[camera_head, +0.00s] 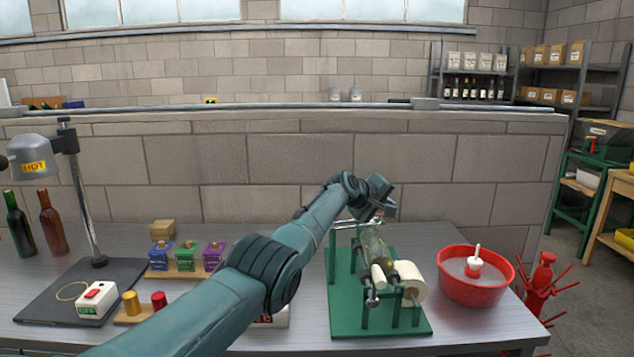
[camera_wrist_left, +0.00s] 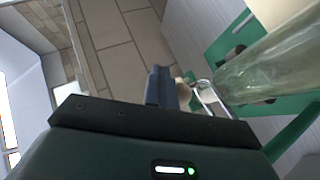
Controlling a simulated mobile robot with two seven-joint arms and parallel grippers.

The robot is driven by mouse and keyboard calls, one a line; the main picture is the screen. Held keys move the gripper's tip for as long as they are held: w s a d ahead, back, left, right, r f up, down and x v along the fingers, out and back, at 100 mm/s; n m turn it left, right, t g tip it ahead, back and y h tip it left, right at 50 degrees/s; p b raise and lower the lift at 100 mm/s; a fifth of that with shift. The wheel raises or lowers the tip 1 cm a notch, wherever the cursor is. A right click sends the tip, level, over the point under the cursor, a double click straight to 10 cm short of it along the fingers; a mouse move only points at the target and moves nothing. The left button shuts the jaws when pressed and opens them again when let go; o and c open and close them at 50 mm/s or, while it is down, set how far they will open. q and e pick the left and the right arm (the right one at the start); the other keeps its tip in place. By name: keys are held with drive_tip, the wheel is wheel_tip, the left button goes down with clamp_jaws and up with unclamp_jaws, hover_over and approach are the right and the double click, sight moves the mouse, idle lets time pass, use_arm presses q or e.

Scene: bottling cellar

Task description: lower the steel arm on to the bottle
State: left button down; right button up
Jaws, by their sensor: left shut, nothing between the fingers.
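The pale green glass bottle (camera_head: 375,246) lies on its side in the green stand (camera_head: 350,318), its length running away from me. A silver bar that looks like the steel arm (camera_head: 346,225) crosses at the stand's far end, at about the height of the bottle or above it. My left gripper (camera_head: 381,211) is beside this bar, above the far end of the bottle. In the left wrist view the shut fingers (camera_wrist_left: 161,86) are empty, close to a bent steel rod (camera_wrist_left: 207,97) with the bottle (camera_wrist_left: 275,68) to its right. I cannot tell whether they touch. My right gripper is not in view.
A cream label roll (camera_head: 412,283) is at the stand's near right. A red basin (camera_head: 477,283) stands right of the stand. A heat lamp (camera_head: 35,160), several coloured boxes (camera_head: 186,254) and a switch box (camera_head: 98,299) are left. A block wall (camera_head: 250,160) rises behind the bench.

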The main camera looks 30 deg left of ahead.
use_arm(q)
drive_tip(key=s+d+r+p, duration=0.1)
drive_tip(key=s+r, duration=0.1)
drive_tip(key=r, duration=0.4)
drive_tip(key=s+d+r+p, duration=0.1)
drive_tip(key=s+r, duration=0.1)
drive_tip(key=r, duration=0.4)
drive_tip(key=shift+s+d+p, duration=0.2)
drive_tip(key=shift+d+p, duration=0.1)
drive_tip(key=shift+d, duration=0.05)
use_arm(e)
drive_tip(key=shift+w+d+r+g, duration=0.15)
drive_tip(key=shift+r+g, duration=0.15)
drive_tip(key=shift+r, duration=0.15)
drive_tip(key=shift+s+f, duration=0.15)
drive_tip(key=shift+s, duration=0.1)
